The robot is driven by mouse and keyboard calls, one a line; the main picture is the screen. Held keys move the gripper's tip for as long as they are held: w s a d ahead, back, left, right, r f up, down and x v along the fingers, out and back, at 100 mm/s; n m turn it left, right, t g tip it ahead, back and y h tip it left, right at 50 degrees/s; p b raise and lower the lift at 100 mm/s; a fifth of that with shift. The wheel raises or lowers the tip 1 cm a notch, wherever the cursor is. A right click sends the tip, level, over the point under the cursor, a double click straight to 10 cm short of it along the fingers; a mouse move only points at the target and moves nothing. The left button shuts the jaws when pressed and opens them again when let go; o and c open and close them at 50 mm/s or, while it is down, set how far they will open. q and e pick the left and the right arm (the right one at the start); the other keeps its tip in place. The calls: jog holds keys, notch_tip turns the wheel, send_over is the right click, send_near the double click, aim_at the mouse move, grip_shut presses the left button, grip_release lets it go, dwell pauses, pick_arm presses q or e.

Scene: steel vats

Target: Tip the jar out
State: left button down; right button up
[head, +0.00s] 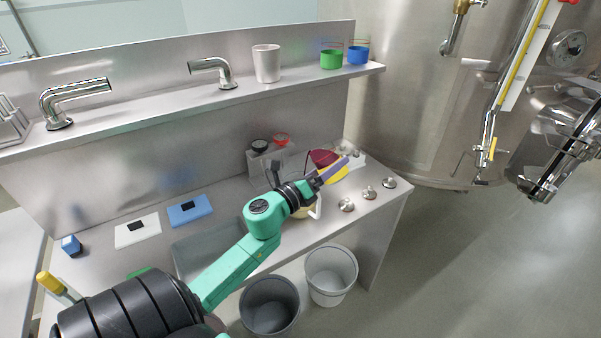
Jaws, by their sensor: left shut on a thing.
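My left gripper (317,180) is over the right part of the steel bench, shut on a slim purple thing (335,169) that points up and to the right. I cannot tell whether this is the jar. A cream vessel with a loop handle (318,207) shows partly below the gripper, mostly hidden by my arm. A dark red bowl (322,157) and a yellow thing (339,176) lie just behind the gripper. My right gripper is not in view.
Several small steel lids or knobs (346,205) lie near the bench's right edge. Two bins, dark (269,305) and pale (331,275), stand below the front. The shelf holds a white cup (266,63), green cup (331,59) and blue cup (357,55). A large steel vat (415,110) stands behind right.

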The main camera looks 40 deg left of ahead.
pick_arm(q)
jog(key=shift+f+n, duration=0.15)
jog(key=shift+n, duration=0.45)
dwell(0.4)
jog(key=shift+r+n+y, duration=0.3)
jog(key=shift+r+n, duration=0.2)
jog(key=shift+n, duration=0.4)
dwell(0.8)
jog(key=shift+f+n+t, duration=0.3)
jog(key=shift+n, duration=0.7)
dwell(0.8)
jog(key=shift+r+n+y+p, duration=0.3)
jog(key=shift+r+n+p, duration=0.15)
jog(key=shift+n, duration=0.55)
dwell(0.8)
jog(key=shift+s+a+f+n+y, duration=0.1)
jog(key=shift+a+f+n+y, duration=0.1)
jog(key=shift+a+n, duration=0.35)
jog(key=shift+a+f+n+y, duration=0.1)
jog(key=shift+a+n+y, duration=0.1)
jog(key=shift+a+n, duration=0.3)
dwell(0.7)
